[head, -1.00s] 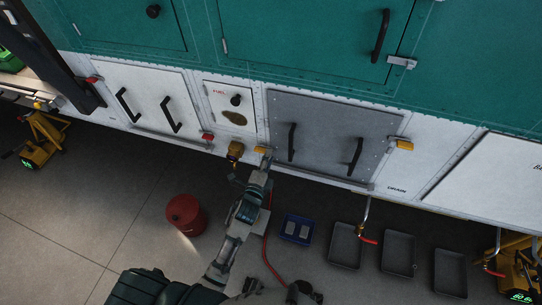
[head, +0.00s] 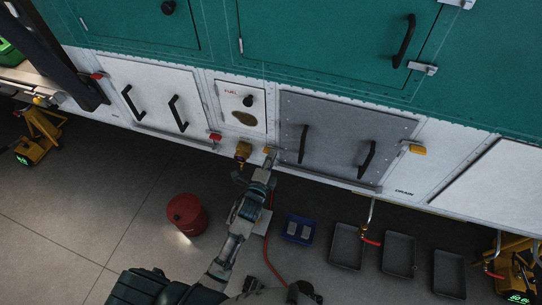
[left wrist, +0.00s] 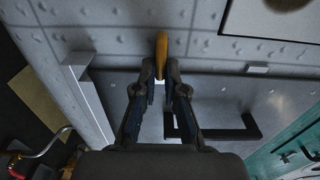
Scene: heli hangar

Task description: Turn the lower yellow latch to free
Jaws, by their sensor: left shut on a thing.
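A yellow latch (head: 266,150) sits at the left edge of the grey panel (head: 335,115) on the white lower hull. My left gripper (head: 269,160) reaches up to this latch and partly covers it. In the left wrist view, the same latch (left wrist: 162,52) stands as a narrow upright bar between the fingertips of the left gripper (left wrist: 160,72), which are shut on it. A second yellow latch (head: 416,149) is at the panel's right edge, apart from my grippers. A dark part of mine at the bottom edge may be my right gripper; its jaws are unclear.
The grey panel has two black handles (head: 366,160). An amber fitting (head: 243,151) is close left of my left gripper. A red can (head: 186,214), a blue bin (head: 299,230) and dark trays (head: 399,254) stand on the floor below.

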